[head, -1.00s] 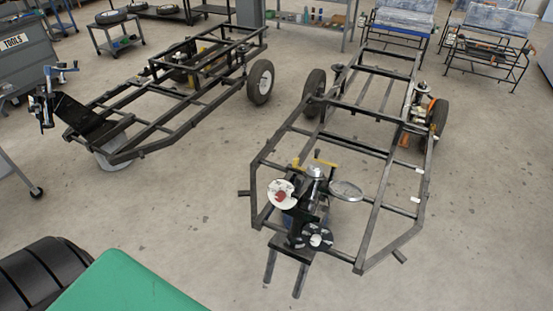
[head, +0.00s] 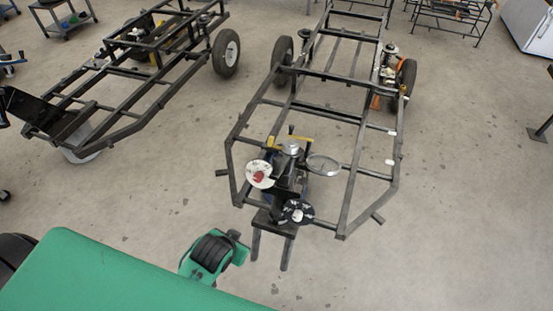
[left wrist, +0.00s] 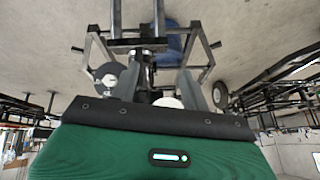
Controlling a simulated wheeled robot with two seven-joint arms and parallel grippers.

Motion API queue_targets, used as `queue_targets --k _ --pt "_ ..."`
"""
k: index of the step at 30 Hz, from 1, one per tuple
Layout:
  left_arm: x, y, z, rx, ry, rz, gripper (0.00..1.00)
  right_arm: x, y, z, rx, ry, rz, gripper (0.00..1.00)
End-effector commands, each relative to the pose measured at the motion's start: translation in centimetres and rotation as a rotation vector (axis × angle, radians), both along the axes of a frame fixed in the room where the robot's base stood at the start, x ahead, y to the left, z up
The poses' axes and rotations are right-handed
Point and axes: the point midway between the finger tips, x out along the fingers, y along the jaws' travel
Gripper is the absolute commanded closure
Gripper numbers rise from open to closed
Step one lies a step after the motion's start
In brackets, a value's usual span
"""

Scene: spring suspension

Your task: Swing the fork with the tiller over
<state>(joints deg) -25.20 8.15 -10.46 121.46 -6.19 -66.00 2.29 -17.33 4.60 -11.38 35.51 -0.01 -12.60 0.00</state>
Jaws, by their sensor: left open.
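The fork (head: 272,248) is a black piece with two prongs at the near end of the right-hand frame. Its upright assembly carries a white disc with a red centre (head: 259,175), a black-and-white disc (head: 298,211) and a silver disc (head: 322,165). A yellow bar (head: 302,140) shows behind its top; I cannot tell which part is the tiller. My green and black left arm is at the left of the fork, apart from it in the picture. In the left wrist view my left gripper (left wrist: 158,82) is open, its grey fingers pointing towards the fork assembly. The space between them is partly hidden.
The black tube frame (head: 365,190) surrounds the fork assembly and has wheels (head: 283,58) at its far end. A second frame (head: 110,95) stands at the left. A white cabinet (head: 528,25) is at the far right. Concrete floor (head: 460,200) is clear on the right.

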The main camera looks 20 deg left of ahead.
Motion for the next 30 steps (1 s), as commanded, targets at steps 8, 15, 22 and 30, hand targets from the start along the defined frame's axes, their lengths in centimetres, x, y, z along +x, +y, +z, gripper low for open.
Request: queue_targets --k 8,15,22,30 --pt "13.8 -3.3 22.6 0.120 -0.804 -0.149 0.54 0.0 0.4 0.6 0.004 0.000 0.000 0.64" --pt "17.2 -10.1 35.7 0.200 -1.367 -0.442 0.54 0.2 0.4 0.7 0.003 -0.002 0.001 0.64" --pt "15.4 -18.0 42.0 0.283 -1.764 -0.881 0.54 0.2 0.2 0.7 0.002 -0.003 0.001 0.64" --pt "12.1 -24.7 40.6 0.414 -1.947 -1.580 0.54 0.2 -0.1 0.7 -0.002 -0.002 0.002 0.64"
